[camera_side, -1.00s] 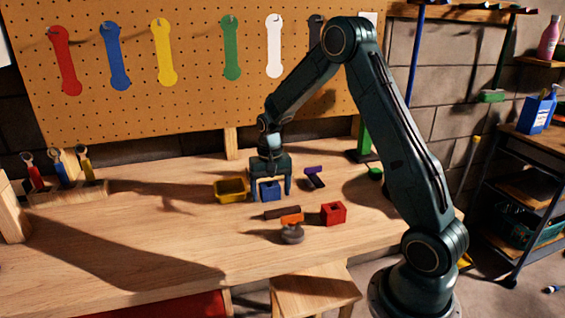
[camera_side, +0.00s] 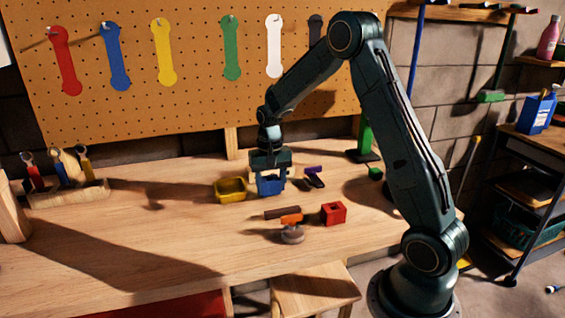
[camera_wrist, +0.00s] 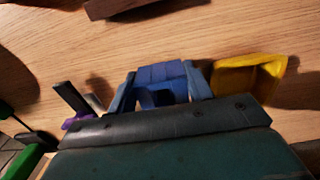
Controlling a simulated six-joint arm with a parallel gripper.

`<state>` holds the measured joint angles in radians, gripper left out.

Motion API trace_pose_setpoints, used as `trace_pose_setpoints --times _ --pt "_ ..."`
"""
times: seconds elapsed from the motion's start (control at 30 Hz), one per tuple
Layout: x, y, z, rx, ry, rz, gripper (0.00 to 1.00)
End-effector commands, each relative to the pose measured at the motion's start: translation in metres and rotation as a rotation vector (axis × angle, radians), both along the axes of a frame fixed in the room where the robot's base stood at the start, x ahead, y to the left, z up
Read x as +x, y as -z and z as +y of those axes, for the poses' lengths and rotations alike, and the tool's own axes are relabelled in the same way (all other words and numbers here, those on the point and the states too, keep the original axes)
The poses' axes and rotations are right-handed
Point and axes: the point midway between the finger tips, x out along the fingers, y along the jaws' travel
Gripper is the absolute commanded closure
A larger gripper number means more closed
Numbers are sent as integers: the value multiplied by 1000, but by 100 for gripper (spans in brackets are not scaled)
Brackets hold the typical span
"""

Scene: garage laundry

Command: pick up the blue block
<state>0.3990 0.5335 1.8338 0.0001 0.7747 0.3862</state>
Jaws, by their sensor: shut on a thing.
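The blue block (camera_side: 271,185) is between the two fingers of my gripper (camera_side: 271,187), just right of the yellow tray, in the side view. My gripper points down and its fingers are shut on the block's sides. In the wrist view the blue block (camera_wrist: 162,80) shows between the fingertips of my gripper (camera_wrist: 161,88), with a dark hollow in its near face. The gripper body hides its lower part there. I cannot tell for sure whether the block touches the table.
The yellow tray (camera_side: 231,189) is close on the left; it also shows in the wrist view (camera_wrist: 250,76). A purple-topped object (camera_side: 314,176) is close on the right. A brown bar (camera_side: 282,212), an orange-and-grey item (camera_side: 292,229) and a red block (camera_side: 333,213) lie in front. The table's left front is clear.

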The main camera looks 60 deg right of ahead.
Motion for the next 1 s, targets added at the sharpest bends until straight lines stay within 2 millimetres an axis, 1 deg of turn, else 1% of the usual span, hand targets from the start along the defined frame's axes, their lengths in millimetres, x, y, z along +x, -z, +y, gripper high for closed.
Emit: trace_pose_setpoints --times 0.27,0.5,0.7,0.9,1.0 --pt "1 -49 0 -3 0 -6 72" --pt "1 -102 0 -2 0 -6 72" --pt "1 -141 0 -2 0 -5 72" --pt "0 -168 0 -1 0 -3 72" --pt "0 -175 0 -1 0 -2 72"
